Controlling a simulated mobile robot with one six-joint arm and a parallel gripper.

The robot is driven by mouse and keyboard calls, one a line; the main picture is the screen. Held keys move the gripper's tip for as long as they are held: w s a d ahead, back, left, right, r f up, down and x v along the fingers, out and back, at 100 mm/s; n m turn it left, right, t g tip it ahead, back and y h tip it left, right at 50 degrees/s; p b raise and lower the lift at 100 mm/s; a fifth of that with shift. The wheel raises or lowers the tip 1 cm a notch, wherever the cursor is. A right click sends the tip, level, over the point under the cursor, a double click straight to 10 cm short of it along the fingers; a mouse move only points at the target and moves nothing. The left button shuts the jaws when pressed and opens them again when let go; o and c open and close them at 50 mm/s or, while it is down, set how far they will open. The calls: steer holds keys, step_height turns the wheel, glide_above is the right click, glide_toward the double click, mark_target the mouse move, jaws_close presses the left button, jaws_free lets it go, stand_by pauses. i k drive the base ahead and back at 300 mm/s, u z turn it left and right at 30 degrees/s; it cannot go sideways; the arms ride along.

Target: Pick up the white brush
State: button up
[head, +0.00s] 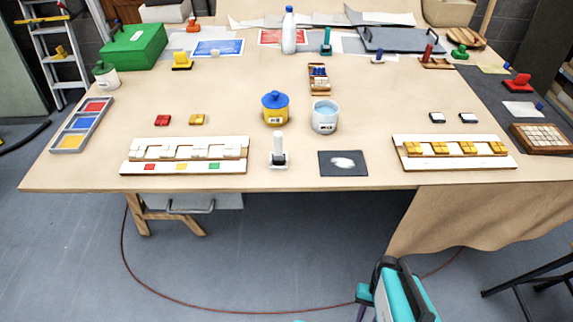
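A small upright tool with a white handle (278,146) and a dark lower part stands in a white base near the front edge of the table, left of centre. It looks like the white brush, but its bristles cannot be made out. My gripper cannot be seen in the head view. Only a teal, white and black part of my own body shows at the bottom right, well below and apart from the tool.
A dark square plate (344,163) with a white smear lies right of the tool. A yellow pot with a blue lid (275,110) and a white cup (325,117) stand behind. Racks of blocks flank it, left (133,168) and right (405,160). The table front edge (300,183) is close.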

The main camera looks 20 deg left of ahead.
mark_target(278, 154)
steer(key=k, duration=1.35)
steer(key=u, duration=4.2)
steer(key=i, duration=0.1)
steer(key=z, duration=2.35)
steer(key=i, duration=1)
